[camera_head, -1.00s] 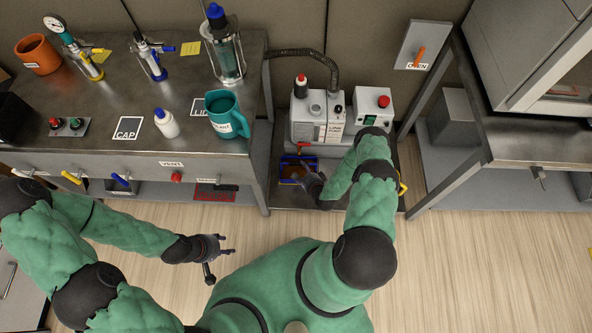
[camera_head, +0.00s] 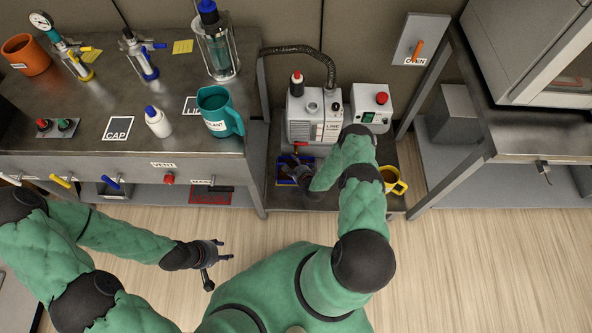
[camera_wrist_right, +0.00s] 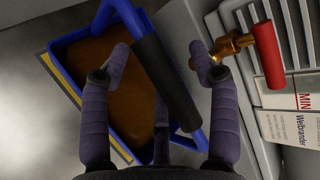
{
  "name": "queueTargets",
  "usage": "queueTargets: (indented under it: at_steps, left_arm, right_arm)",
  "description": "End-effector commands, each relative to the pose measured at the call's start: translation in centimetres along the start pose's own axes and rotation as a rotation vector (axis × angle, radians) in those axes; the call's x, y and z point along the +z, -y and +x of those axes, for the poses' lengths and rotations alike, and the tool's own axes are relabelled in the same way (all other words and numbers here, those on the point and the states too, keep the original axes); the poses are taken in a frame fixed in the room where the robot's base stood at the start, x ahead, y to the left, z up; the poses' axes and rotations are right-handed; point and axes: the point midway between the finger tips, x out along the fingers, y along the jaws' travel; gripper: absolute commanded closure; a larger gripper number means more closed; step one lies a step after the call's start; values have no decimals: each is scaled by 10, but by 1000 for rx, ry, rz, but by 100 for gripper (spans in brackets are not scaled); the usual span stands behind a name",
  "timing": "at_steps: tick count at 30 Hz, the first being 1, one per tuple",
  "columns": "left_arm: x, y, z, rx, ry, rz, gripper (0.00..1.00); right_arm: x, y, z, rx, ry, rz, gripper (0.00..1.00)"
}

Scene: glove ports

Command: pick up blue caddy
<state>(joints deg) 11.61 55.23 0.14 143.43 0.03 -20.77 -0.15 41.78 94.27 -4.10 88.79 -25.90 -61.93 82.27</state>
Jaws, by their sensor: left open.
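The blue caddy (camera_head: 283,172) sits on the low shelf in front of the pump, partly hidden under my right gripper. In the right wrist view the blue caddy (camera_wrist_right: 70,77) is an open box with a brown inside and a raised handle with a black grip (camera_wrist_right: 165,82). My right gripper (camera_wrist_right: 161,58) is open, with one finger on each side of the black grip; the fingers do not visibly close on it. In the head view my right gripper (camera_head: 299,174) is over the caddy. My left gripper (camera_head: 220,262) is open and empty above the floor.
A pump (camera_head: 313,118) with a red-handled brass valve (camera_wrist_right: 235,42) stands close behind the caddy. The bench (camera_head: 90,150) with a teal jug (camera_head: 217,112) is at the left.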

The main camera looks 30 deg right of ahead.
Motion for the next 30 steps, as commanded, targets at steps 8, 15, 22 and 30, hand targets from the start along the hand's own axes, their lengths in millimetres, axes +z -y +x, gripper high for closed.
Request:
queueTargets:
  at_steps: [8,15,22,30]
  left_arm:
    - [0,0,0,0,0,0,52]
    - [0,0,0,0,0,0,52]
    - [0,-3,-8,0,0,0,52]
    - [1,-8,-23,0,0,0,52]
  right_arm:
    - [0,0,0,0,0,0,100]
    - [0,2,0,-4,0,-2,100]
    - [2,12,-5,-5,0,-2,100]
    - [8,34,-19,-5,1,-2,100]
